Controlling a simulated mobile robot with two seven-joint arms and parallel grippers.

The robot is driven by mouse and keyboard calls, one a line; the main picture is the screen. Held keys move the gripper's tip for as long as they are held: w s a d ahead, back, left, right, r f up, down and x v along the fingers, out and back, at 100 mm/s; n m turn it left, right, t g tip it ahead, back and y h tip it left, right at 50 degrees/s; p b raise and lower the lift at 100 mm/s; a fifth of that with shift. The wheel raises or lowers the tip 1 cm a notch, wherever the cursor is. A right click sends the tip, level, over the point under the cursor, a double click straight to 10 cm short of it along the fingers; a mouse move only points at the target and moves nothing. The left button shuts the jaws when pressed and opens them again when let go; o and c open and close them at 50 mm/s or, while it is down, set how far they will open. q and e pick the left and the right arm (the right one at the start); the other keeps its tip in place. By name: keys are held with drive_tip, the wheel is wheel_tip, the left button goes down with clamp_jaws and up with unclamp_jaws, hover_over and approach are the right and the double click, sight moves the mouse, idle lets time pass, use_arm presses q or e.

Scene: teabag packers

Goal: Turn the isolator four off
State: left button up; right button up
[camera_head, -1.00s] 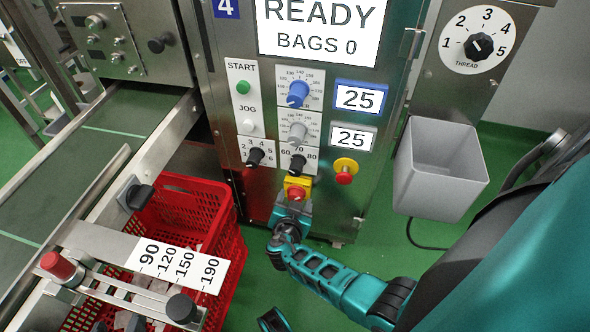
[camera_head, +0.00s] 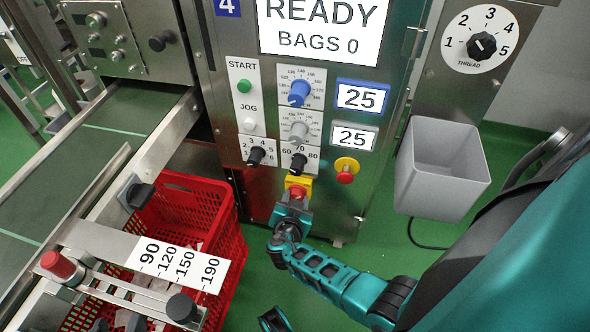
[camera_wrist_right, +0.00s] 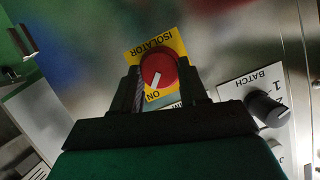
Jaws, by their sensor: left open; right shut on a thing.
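The isolator (camera_head: 298,182) is a red knob on a yellow plate, low on the front of the machine marked 4. In the right wrist view the red knob (camera_wrist_right: 158,66) has a white mark pointing toward the word ON on its yellow plate (camera_wrist_right: 136,55). My right gripper (camera_head: 296,198) is shut on the knob, and in the wrist view its dark fingers stand on both sides of it. A small teal and black part of my left gripper (camera_head: 272,319) shows at the bottom edge, away from the machine; most of it is cut off.
A red emergency button (camera_head: 345,177) on a yellow disc sits above right of the isolator. Black selector knobs (camera_head: 298,163) sit just above. A grey bin (camera_head: 436,185) hangs at the right. A red crate (camera_head: 240,215) stands at the left. In the wrist view a BATCH knob (camera_wrist_right: 267,108) is close by.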

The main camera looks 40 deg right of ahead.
idle(0.3)
drive_tip(key=shift+w+n+g+h, duration=0.15)
drive_tip(key=shift+n+g+h, duration=0.45)
drive_tip(key=shift+n, duration=0.5)
drive_tip(key=shift+w+a+n+g+h, duration=0.1)
drive_tip(key=shift+n+g+h, duration=0.5)
drive_tip(key=shift+n, duration=0.6)
drive_tip(key=o, duration=1.1)
drive_tip(key=shift+c, duration=0.2)
drive_tip(key=shift+a, duration=0.1)
